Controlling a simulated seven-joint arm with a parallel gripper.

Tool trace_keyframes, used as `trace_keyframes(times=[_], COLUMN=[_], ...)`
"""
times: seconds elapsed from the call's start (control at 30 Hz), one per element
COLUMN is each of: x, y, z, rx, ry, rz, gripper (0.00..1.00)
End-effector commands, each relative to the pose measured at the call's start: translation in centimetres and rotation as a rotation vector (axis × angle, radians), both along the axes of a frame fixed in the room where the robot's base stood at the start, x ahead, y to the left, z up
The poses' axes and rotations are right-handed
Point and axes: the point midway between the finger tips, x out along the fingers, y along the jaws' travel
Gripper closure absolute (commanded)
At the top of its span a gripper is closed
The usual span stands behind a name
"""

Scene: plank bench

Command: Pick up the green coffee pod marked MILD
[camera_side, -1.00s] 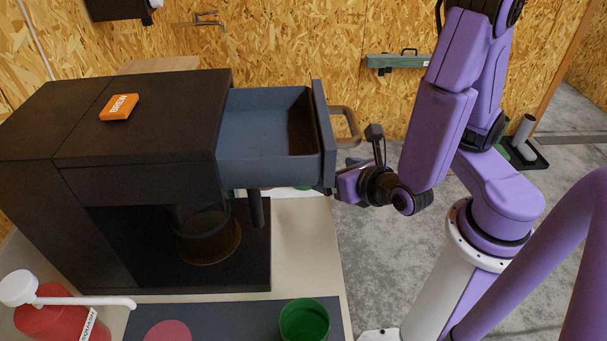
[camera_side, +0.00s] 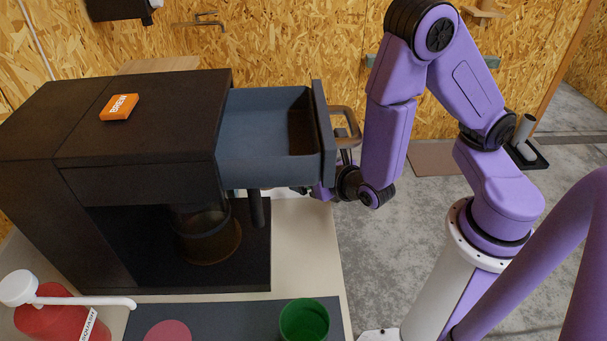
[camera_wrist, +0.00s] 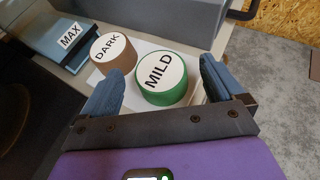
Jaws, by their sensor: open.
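The green coffee pod (camera_wrist: 161,78) has a white top marked MILD. In the wrist view it lies on a white surface just ahead of my gripper (camera_wrist: 160,88), between the lines of the two blue-grey fingers. The fingers are spread apart and hold nothing; I cannot tell whether they reach down to the pod's height. In the side view my wrist (camera_side: 350,184) is low behind the open drawer (camera_side: 262,150), which hides the fingers and the pod.
A brown pod marked DARK (camera_wrist: 113,51) stands just left of the green pod. A blue box marked MAX (camera_wrist: 66,42) lies farther left. The drawer's handle (camera_side: 347,124) juts out close to my arm. A green cup (camera_side: 304,320) stands at the front.

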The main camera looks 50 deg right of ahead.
Motion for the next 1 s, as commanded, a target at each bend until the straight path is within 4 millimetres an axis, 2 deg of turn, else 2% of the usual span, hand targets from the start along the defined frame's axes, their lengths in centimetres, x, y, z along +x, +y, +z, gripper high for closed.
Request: trace_keyframes(times=[0.17, 0.2, 0.37, 0.4, 0.77, 1.0], x=[0.0, 0.0, 0.0, 0.0, 0.0, 0.0], y=[0.0, 0.0, 0.0, 0.0, 0.1, 0.2], z=[0.0, 0.0, 0.0, 0.0, 0.1, 1.1], rx=[0.0, 0.0, 0.0, 0.0, 0.001, 0.002], ry=[0.0, 0.0, 0.0, 0.0, 0.0, -0.001], rz=[0.001, 0.001, 0.001, 0.001, 0.002, 0.003], gripper=[0.05, 0.08, 0.6, 0.64, 0.65, 0.65])
